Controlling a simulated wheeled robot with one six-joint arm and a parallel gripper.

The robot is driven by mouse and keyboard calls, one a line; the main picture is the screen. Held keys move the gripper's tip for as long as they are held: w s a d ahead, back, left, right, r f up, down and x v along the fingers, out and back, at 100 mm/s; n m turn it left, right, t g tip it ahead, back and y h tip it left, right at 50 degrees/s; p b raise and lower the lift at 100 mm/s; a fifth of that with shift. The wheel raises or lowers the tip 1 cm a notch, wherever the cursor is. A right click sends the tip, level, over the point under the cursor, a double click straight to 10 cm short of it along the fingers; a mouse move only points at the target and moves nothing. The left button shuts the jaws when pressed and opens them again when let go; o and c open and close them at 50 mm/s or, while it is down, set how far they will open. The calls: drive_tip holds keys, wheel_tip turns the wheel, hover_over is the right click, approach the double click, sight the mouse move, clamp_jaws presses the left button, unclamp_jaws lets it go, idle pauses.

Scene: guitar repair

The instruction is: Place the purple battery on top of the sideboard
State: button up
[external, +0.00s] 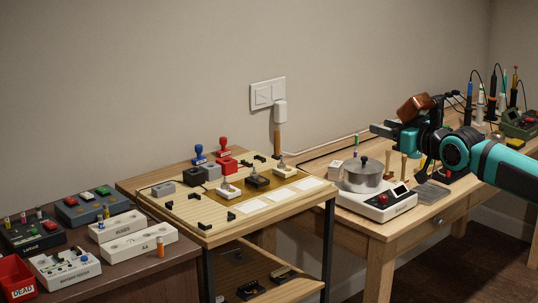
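I cannot pick out the purple battery for certain at this size. My gripper points left above the right-hand wooden table, near the pot. Its jaws are seen from the side, so I cannot tell whether they are open or hold anything. The dark brown sideboard (150,277) is at the lower left, far from my gripper. Several small batteries in a dark holder (30,233) and an orange battery (160,247) stand on it.
The sideboard also bears a red bin marked DEAD (17,280), a white battery tester (65,270) and white battery racks (138,244). A light wooden worktable (196,215) with stamps and blocks stands between. A metal pot (363,178) sits on a white hotplate (377,206) below my arm.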

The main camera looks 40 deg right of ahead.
idle(0.4)
drive_tip(key=w+d+r+m+g+h, duration=0.1)
drive_tip(key=w+d+g, duration=0.15)
drive_tip(key=w, duration=0.45)
drive_tip(key=w+d+r+m+g+h, duration=0.1)
drive_tip(key=w+d, duration=0.3)
drive_tip(key=w, duration=0.4)
drive_tip(key=m+g, duration=0.6)
drive_tip(key=g, duration=0.5)
hover_over(356, 149)
drive_tip(key=s+a, duration=0.4)
drive_tip(key=s, duration=0.1)
wheel_tip(356, 149, down, 19)
drive_tip(key=shift+t+h, duration=0.25)
drive_tip(key=shift+h, duration=0.15)
drive_tip(key=x, duration=1.6)
drive_tip(key=shift+w+d+f, duration=0.15)
drive_tip(key=shift+w+d, duration=0.1)
drive_tip(key=shift+w, duration=0.15)
clamp_jaws()
